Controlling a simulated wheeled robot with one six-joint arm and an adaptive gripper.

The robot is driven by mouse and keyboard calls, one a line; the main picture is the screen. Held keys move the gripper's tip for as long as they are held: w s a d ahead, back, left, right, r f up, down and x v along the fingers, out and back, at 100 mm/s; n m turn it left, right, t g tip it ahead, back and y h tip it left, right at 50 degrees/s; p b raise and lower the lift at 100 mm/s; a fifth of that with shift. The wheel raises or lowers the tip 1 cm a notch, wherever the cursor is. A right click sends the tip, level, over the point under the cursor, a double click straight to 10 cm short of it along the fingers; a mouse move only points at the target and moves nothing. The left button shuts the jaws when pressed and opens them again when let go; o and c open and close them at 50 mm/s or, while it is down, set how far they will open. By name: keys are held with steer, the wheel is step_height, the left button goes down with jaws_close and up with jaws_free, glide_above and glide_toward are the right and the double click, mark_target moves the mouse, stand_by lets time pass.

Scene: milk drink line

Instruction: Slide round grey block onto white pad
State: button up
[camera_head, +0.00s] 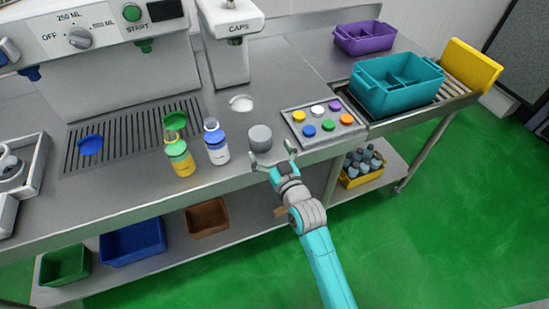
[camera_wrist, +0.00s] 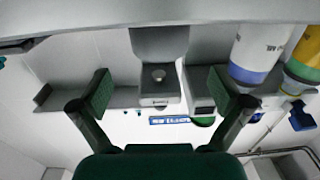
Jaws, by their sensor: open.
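The round grey block (camera_head: 260,138) stands upright on the steel counter near its front edge, right of the white-and-blue bottle. The white pad (camera_head: 241,104) is a flat round spot behind the block, below the caps dispenser. The block is off the pad, with bare counter between them. My gripper (camera_head: 274,158) is low at the counter's front edge, just in front of and slightly right of the block. Its fingers are spread and hold nothing. In the wrist view, the open green-padded fingers (camera_wrist: 165,95) face the dispenser; I cannot clearly separate block from dispenser column there.
The white-and-blue bottle (camera_head: 216,143) and yellow-and-green bottle (camera_head: 178,155) stand left of the block. A tray of coloured caps (camera_head: 296,141) lies close on the right. The caps dispenser (camera_head: 229,62) rises behind the pad. A teal crate (camera_head: 385,102) stands further right.

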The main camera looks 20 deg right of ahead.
mark_target(260, 133)
steer(key=w, duration=0.7)
steer(key=shift+w+a, duration=0.15)
